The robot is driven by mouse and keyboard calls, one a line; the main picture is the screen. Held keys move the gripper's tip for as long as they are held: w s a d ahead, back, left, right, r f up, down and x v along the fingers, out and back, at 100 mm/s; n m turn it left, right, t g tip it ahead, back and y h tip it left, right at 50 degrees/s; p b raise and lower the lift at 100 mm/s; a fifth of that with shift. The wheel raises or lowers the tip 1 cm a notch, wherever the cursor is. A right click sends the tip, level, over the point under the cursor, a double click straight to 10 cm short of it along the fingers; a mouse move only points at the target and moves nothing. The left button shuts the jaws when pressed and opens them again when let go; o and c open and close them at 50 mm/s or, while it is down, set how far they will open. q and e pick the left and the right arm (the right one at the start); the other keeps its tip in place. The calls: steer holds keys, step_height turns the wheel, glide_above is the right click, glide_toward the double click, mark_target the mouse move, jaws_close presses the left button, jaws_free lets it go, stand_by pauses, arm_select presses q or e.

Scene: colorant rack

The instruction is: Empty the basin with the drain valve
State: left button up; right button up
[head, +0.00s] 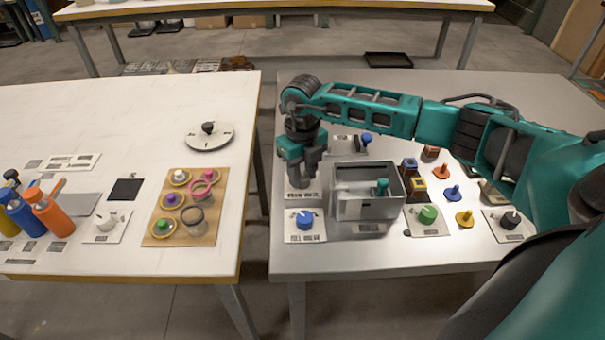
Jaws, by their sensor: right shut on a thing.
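The basin (349,211) is a grey open box on the right table, with a teal-handled thing (382,187) inside it. I cannot tell from this view how much liquid it holds. My right gripper (306,184) points straight down just left of the basin, over a pale labelled plate (303,196). It is shut on the drain valve's knob, which the fingers hide. A blue knob (305,218) on a plate marked as the fill valve sits just in front of it. My left gripper is not in view.
A green knob (428,214), a black knob (510,219) and several coloured pegs stand right of the basin. A blue knob (366,139) is behind it. The left table holds bottles (50,212), a wooden board (213,228) and a round dial (209,138). A gap separates the tables.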

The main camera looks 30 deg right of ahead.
steer(key=n, duration=0.3)
steer(key=shift+b, duration=0.4)
steer(key=n+b, duration=0.1)
steer(key=n, duration=0.3)
steer(key=shift+n+b, duration=0.35)
steer(key=shift+n, duration=0.55)
steer(key=o, duration=0.8)
steer(key=shift+o, duration=1.2)
steer(key=shift+r, duration=0.1)
